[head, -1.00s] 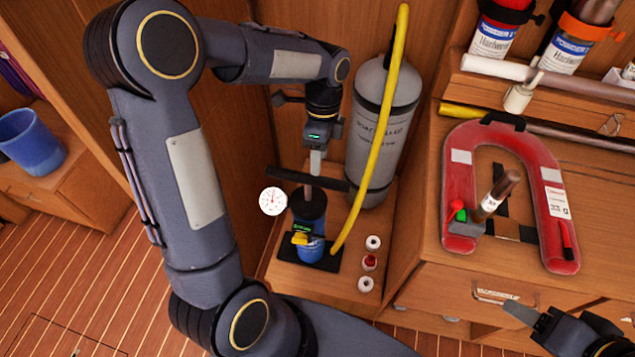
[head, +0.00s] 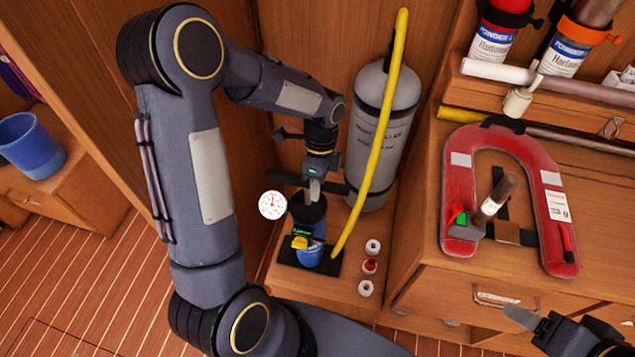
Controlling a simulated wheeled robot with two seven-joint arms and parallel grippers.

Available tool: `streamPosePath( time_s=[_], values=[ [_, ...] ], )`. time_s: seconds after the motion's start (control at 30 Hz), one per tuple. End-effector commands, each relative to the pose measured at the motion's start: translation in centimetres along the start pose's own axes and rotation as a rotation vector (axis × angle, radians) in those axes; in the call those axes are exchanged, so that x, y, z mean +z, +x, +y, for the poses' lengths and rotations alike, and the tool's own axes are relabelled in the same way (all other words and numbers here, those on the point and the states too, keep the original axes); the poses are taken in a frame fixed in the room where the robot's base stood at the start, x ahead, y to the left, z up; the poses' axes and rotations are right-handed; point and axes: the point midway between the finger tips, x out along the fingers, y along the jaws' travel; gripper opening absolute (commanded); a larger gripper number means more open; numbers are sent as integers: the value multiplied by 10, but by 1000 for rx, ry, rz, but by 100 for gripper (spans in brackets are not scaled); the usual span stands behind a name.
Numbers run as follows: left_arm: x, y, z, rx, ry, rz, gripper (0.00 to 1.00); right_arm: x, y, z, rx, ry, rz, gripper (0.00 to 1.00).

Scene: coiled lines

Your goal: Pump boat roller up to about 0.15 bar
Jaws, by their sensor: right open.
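The hand pump (head: 309,215) is blue and black with a dark crossbar handle (head: 283,180), standing upright on a black base. My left gripper (head: 314,190) is at the handle, its fingers pointing down across the bar; whether they are closed on it is hidden. The round white gauge (head: 272,205) beside the pump has a needle pointing roughly up; its numbers are too small to read. The grey upright cylinder (head: 375,150), probably the boat roller, has a yellow hose (head: 379,150) running from its top to the pump. My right gripper (head: 520,318) is open and empty at lower right.
Three small rings (head: 370,266) stand right of the pump. A blue bucket (head: 32,145) stands at far left. My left arm covers much of the centre left.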

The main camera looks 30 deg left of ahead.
Motion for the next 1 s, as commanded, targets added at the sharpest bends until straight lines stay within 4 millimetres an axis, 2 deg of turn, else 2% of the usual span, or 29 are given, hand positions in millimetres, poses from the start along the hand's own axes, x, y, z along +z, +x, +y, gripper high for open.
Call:
streamPosePath(
  time_s=[0.03, 0.23, 0.43, 0.7, 0.97, 1.0],
  values=[
    [0, 0, 0, 0, 0, 0, 24, 0, 0, 0, 0, 0, 0, 58],
    [0, 0, 0, 0, 0, 0, 0, 0, 0, 0, 0, 0, 0, 58],
    [0, 2, -1, 0, 0, 0, 0, 1, 2, 1, 0, 0, 0, 58],
    [0, 40, -8, 1, 0, 0, 0, 12, 23, 10, 0, 0, 0, 58],
    [0, 39, -7, 2, 0, 0, 0, 10, 21, 10, 0, 0, 0, 58],
    [0, 39, -7, 2, 0, 0, 29, 10, 21, 10, 0, 0, 0, 58]
  ],
)
